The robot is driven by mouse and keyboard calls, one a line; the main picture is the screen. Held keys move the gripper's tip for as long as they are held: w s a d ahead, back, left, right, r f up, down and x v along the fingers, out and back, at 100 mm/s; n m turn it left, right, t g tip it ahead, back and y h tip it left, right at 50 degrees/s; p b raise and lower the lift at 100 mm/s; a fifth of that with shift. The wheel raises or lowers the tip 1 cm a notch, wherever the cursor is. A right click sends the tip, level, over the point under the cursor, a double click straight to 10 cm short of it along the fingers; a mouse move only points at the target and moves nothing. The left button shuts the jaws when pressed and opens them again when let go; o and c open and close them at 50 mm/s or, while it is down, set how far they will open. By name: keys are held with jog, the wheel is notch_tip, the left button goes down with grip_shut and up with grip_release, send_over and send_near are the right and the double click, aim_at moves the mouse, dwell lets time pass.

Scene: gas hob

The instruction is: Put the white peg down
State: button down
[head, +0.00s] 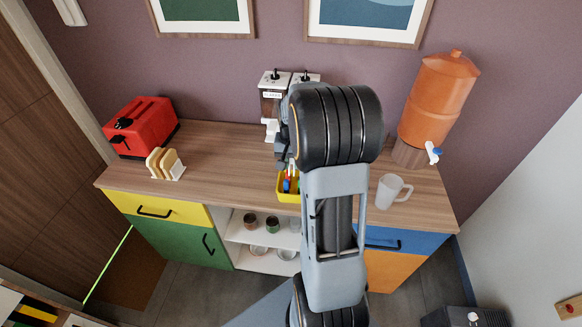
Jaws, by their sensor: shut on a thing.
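My gripper (284,152) shows only in part, at the left edge of my large dark arm joint, above the wooden counter. It is shut on the white peg (291,166), of which a small pale piece shows below it. The peg is just above a yellow bin (289,197) that holds small coloured things, blue and red among them. My arm hides the bin's right side and most of the gripper. I cannot tell whether the peg touches the bin's contents.
Two dispensers (271,95) stand behind the gripper. A red toaster (143,127) and a rack with toast (165,163) are at the left. An orange water dispenser (438,100) and a clear mug (389,191) are at the right. The counter (225,160) is bare left of the bin.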

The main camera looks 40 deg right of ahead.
jog(key=shift+w+d+f, duration=0.1)
jog(key=shift+w+f, duration=0.05)
jog(key=shift+f, duration=0.8)
jog(key=shift+w+f, duration=0.15)
jog(key=shift+f, duration=0.75)
jog(key=shift+f, duration=0.1)
jog(key=shift+f, duration=0.3)
jog(key=c, duration=1)
grip_release()
jog(key=shift+r, duration=0.1)
